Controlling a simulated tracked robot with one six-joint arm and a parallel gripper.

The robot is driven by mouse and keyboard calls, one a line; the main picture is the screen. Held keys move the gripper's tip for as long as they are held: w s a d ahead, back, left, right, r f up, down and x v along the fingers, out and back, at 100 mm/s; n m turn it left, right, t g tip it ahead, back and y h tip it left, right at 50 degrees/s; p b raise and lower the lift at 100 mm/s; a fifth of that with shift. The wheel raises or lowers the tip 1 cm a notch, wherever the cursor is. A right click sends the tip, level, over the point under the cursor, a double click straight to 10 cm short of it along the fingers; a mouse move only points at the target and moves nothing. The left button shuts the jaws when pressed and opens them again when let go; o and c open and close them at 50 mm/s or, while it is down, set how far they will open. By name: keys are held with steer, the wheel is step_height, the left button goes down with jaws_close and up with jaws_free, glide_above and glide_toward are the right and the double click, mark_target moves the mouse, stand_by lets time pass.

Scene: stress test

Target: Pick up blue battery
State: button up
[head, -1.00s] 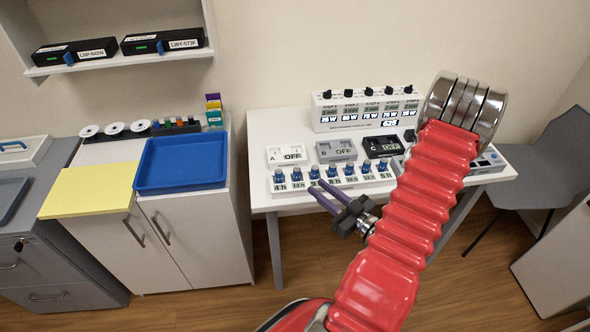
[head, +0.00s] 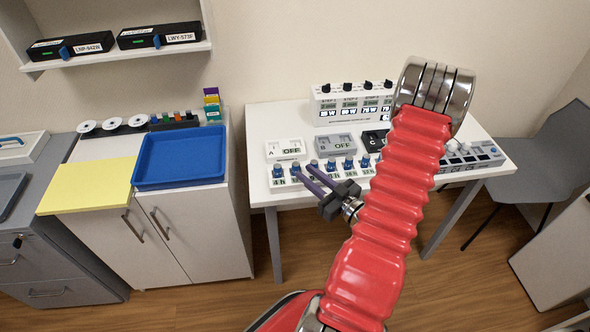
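Several small blue-topped pieces stand in a row on a white rack with hour labels on the white table, among them one at the left end (head: 278,171) and one near the right (head: 348,162). A black holder (head: 175,121) on the left cabinet carries small coloured pieces. I cannot tell which piece is the blue battery. My gripper (head: 303,170) has two dark purple fingers, apart and pointing up-left, in front of the row's left part. It looks open, with nothing clearly held. Its distance to the pieces is unclear.
A blue tray (head: 180,184) and yellow sheet (head: 88,186) lie on the left cabinet. Behind the row are switch boxes marked OFF (head: 335,146) and a dial panel (head: 350,104). A grey chair (head: 545,160) stands right. My red arm hides part of the table.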

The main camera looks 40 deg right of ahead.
mark_target(293, 163)
steer(key=shift+w, duration=2.2)
steer(key=shift+w, duration=2.75)
steer(key=shift+c, duration=0.3)
jaws_close()
